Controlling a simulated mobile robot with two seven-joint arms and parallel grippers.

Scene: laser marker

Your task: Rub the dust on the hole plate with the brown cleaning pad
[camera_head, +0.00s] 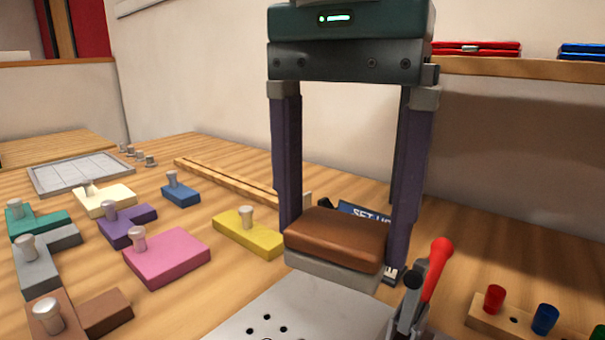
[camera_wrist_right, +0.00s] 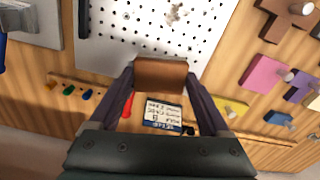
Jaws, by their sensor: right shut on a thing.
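My right gripper (camera_head: 340,243) comes down from the top of the head view, its two dark fingers on either side of the brown cleaning pad (camera_head: 335,236). It is shut on the pad, which has a brown top and a paler lower layer. In the right wrist view the pad (camera_wrist_right: 160,75) sits between the fingertips, by the edge of the hole plate (camera_head: 290,315). The pale plate (camera_wrist_right: 115,35) has rows of holes. A small pale, brownish patch (camera_wrist_right: 176,12) shows on it; I cannot tell if it is dust. My left gripper is not in view.
A red-handled clamp (camera_head: 436,268) stands right of the pad. A dark-blue label card (camera_head: 362,213) lies behind it. Several knobbed blocks, such as the pink one (camera_head: 165,257) and yellow one (camera_head: 247,234), lie left. A wooden peg rack (camera_head: 480,318) is at right.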

